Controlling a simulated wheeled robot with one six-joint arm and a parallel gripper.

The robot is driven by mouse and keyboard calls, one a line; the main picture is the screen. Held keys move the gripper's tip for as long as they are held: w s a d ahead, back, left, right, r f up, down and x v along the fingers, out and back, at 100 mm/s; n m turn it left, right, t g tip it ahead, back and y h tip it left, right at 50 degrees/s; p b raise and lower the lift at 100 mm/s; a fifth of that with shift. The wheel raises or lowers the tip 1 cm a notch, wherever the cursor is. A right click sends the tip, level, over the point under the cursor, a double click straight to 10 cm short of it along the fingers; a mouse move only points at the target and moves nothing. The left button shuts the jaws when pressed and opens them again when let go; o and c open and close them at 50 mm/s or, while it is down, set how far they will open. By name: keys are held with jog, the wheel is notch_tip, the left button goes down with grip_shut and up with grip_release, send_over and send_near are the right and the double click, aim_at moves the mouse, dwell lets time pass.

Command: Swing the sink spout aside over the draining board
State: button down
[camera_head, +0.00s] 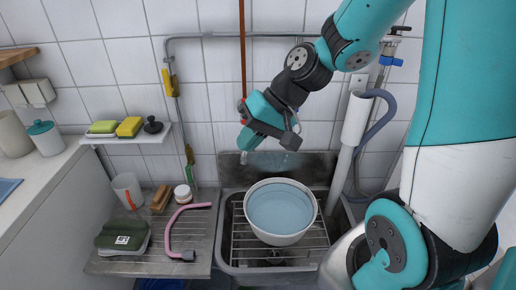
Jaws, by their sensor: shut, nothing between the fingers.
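My gripper (289,141) hangs above the back of the sink, its dark fingers shut and holding nothing. The grey sink (228,240) holds a white basin (309,222) of water. A pink curved tube (168,232) with a dark end lies over the ribbed draining board (208,232), left of the sink. I cannot tell whether this is the spout or a loose hose. Behind my gripper, a copper pipe (242,50) with a red part comes down the wall. A small pale piece shows just under my wrist, too small to identify. My arm hides part of the tap area.
A shelf (160,136) with sponges is on the wall. A grey hose (384,122) and white pipe (353,122) stand right of the sink.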

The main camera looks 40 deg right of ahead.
jog(key=w+d+f+m+t+h, duration=0.1)
jog(key=d+f+m+t, duration=0.15)
jog(key=d, duration=0.35)
jog(key=w+d+f+m+t+b, duration=0.1)
jog(key=d+f+m, duration=0.25)
jog(key=d, duration=0.35)
jog(key=w+d+f+m+t+h, duration=0.1)
jog(key=w+d+f+m+t, duration=0.1)
jog(key=d+m, duration=0.3)
jog(key=w+r+p+x, duration=0.1)
jog(key=p+x, duration=0.2)
jog(key=x, duration=0.9)
jog(key=shift+w+f+n, duration=0.2)
jog(key=shift+n, duration=0.2)
